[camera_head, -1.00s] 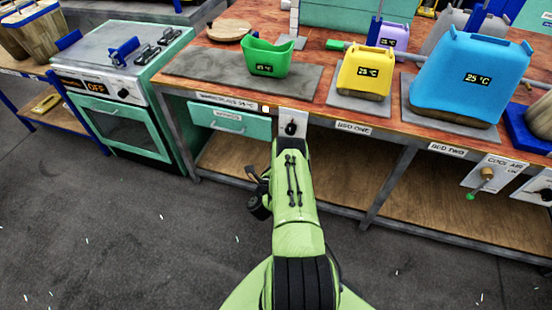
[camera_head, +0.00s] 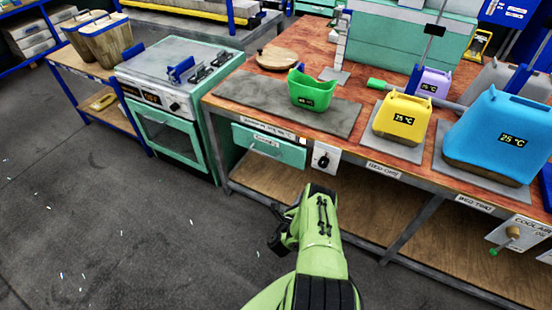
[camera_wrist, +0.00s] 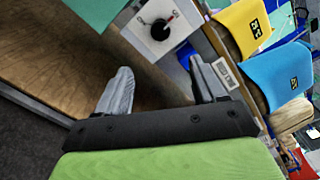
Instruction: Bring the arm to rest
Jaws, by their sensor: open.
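My gripper (camera_wrist: 161,84) shows in the wrist view with its two grey fingers spread apart and nothing between them. It faces the bench front, with a white panel carrying a dark knob (camera_wrist: 160,29) beyond the fingers. In the head view my green arm reaches forward from the bottom edge to just short of the bench; the fingertips are not clearly visible there.
The wooden bench holds a green tub (camera_head: 311,92) on a grey plate, a yellow container (camera_head: 402,117) and a blue container (camera_head: 499,135). A teal oven (camera_head: 172,142) stands at the left. Open grey floor (camera_head: 110,235) lies at the lower left.

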